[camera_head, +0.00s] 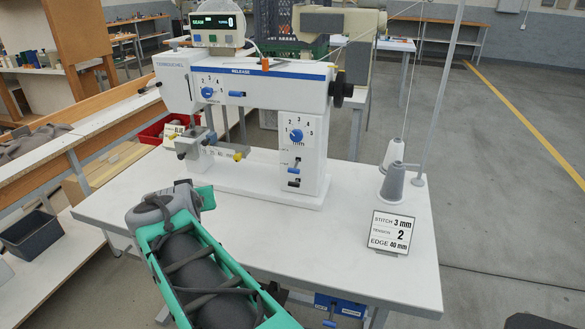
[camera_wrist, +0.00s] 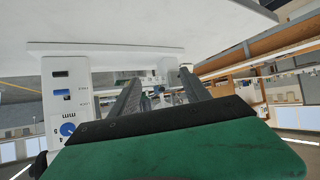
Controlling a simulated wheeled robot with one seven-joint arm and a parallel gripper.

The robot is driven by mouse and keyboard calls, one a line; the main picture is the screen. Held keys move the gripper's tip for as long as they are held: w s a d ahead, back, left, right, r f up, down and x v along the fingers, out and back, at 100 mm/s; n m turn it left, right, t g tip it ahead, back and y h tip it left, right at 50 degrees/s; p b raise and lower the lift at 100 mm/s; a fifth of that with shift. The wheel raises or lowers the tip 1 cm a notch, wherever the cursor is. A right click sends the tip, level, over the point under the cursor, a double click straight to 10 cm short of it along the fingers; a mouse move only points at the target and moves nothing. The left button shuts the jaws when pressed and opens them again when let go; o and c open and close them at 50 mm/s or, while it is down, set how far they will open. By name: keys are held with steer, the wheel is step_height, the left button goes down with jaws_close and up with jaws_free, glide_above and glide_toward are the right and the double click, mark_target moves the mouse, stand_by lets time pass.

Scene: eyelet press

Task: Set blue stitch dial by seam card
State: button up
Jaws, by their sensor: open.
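The blue stitch dial (camera_head: 296,136), marked 1 to 5 with "mm" below, is on the white pillar of the sewing machine (camera_head: 255,88). Its pointer is too small to read. It also shows in the wrist view (camera_wrist: 68,129), partly cut off at the lower left. The seam card (camera_head: 391,233) stands at the right of the table and reads stitch 3 mm, tension 2, edge 40 mm. My gripper shows in the wrist view (camera_wrist: 162,88) with two dark fingers apart and nothing between them. It is away from the dial. The head view does not show the fingertips clearly.
A second blue dial (camera_head: 208,92) is on the upper arm, with a blue slider to its right. A lever (camera_head: 294,170) sits below the stitch dial. Grey and white thread cones (camera_head: 392,182) stand behind the card. The white table (camera_head: 330,235) is clear in front.

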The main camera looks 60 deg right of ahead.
steer(key=s+d+m+g+h+b, duration=0.1)
steer(key=s+d+m+h+b, duration=0.3)
steer(key=d, duration=0.7)
steer(key=m+g+h+b, duration=0.2)
steer(key=m+g+h, duration=0.1)
steer(key=g+h, duration=0.15)
glide_toward(295, 138)
steer(key=shift+t+h, duration=0.25)
steer(key=shift+t, duration=0.2)
steer(key=d, duration=0.5)
steer(key=d+p, duration=0.1)
steer(key=d, duration=0.2)
steer(key=shift+w+d+f, duration=0.1)
steer(key=shift+w+f, duration=0.1)
steer(key=shift+w, duration=0.1)
steer(key=shift+c, duration=0.2)
jaws_close()
